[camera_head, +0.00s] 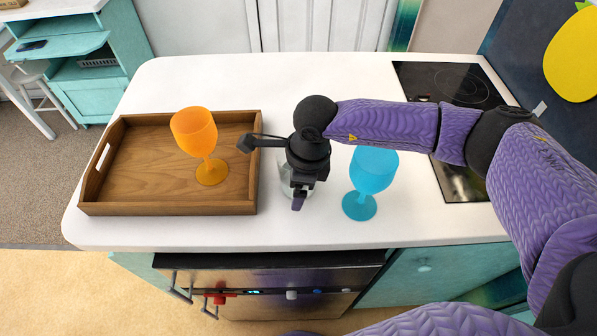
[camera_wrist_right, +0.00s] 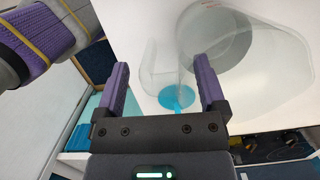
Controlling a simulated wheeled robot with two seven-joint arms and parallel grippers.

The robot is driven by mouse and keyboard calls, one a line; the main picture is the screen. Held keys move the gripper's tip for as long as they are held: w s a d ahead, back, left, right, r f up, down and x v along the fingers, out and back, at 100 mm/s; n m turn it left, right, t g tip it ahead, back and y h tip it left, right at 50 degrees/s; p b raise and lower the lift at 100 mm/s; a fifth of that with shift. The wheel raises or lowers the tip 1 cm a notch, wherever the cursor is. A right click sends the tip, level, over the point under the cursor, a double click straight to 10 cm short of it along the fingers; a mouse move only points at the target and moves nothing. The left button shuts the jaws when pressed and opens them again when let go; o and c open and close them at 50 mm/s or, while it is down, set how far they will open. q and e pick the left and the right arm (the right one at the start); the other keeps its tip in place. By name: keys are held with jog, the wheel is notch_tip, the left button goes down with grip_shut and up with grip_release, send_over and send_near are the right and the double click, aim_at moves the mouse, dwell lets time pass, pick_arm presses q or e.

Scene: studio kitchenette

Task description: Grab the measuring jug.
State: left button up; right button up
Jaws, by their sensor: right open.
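The measuring jug (camera_wrist_right: 283,75) is clear and see-through. In the wrist view its wide body fills the upper right, and its looped handle lies between the fingers of my right gripper (camera_wrist_right: 163,78). The fingers are open, one on each side of the handle, and I cannot tell whether either touches it. In the head view the jug (camera_head: 284,187) stands on the white counter, mostly hidden behind my right gripper (camera_head: 298,198). My left gripper is not in view.
A blue goblet (camera_head: 373,172) stands close right of the jug. A wooden tray (camera_head: 90,196) with an orange goblet (camera_head: 196,134) is to the left. A black cooktop (camera_head: 462,188) is at the right. The counter (camera_head: 250,80) is clear at the back.

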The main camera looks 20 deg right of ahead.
grip_shut()
dwell(0.3)
jog(key=shift+r, duration=0.2)
